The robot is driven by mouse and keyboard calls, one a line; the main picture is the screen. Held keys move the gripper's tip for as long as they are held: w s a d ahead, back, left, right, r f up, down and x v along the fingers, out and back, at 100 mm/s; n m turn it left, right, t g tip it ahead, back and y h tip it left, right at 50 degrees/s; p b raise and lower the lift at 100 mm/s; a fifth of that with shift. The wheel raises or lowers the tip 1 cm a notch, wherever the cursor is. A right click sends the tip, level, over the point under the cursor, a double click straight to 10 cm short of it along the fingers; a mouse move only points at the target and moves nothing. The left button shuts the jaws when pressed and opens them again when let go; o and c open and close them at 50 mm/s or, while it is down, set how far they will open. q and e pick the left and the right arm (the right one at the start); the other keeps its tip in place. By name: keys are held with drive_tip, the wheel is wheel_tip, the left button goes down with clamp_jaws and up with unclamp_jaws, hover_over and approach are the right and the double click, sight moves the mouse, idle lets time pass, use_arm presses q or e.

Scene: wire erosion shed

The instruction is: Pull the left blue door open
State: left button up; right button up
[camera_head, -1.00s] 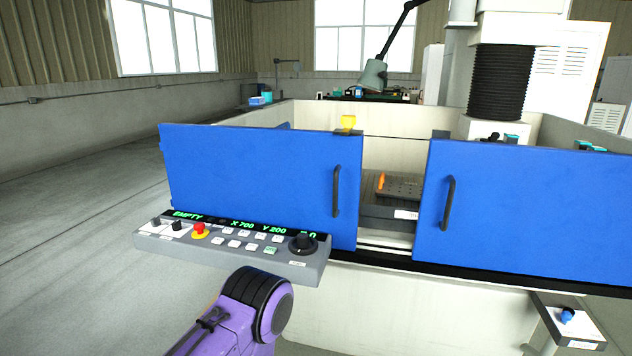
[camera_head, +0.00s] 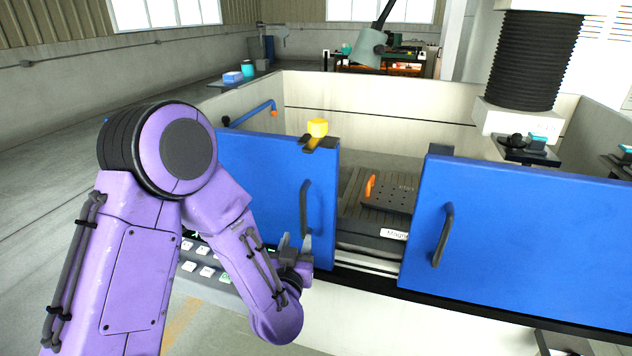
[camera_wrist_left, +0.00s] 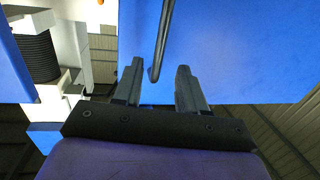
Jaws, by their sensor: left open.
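The left blue door (camera_head: 262,165) stands left of a gap, its left part hidden behind my left arm. Its dark vertical handle (camera_head: 304,208) is near the door's right edge. My left gripper (camera_head: 295,242) is open, at the lower end of this handle. In the left wrist view, the blue door (camera_wrist_left: 235,50) fills much of the picture. The handle (camera_wrist_left: 163,38) runs down from the top, and its end appears between the two open fingertips (camera_wrist_left: 160,75). I cannot tell whether the fingers touch it. My right gripper is out of view.
The right blue door (camera_head: 530,220) with its own handle (camera_head: 442,235) is across the gap. A work table with a dark plate (camera_head: 395,192) shows inside. A yellow piece (camera_head: 318,128) sits atop the left door. A control panel (camera_head: 205,275) is partly hidden below my arm.

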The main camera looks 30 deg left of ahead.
sight(303, 207)
use_arm(q)
drive_tip(key=shift+t+y, duration=0.3)
drive_tip(key=w+a+r+p, duration=0.1)
drive_tip(key=w, duration=0.2)
drive_tip(key=w+a+p, duration=0.1)
drive_tip(key=w+a, duration=0.1)
drive_tip(key=w, duration=0.1)
drive_tip(key=w+a+r+p, duration=0.1)
drive_tip(key=w, duration=0.2)
drive_tip(key=shift+a+r, duration=0.2)
drive_tip(key=shift+r, duration=0.15)
drive_tip(key=shift+w+a, duration=0.2)
drive_tip(key=shift+w, duration=0.35)
drive_tip(key=shift+f, duration=0.1)
clamp_jaws()
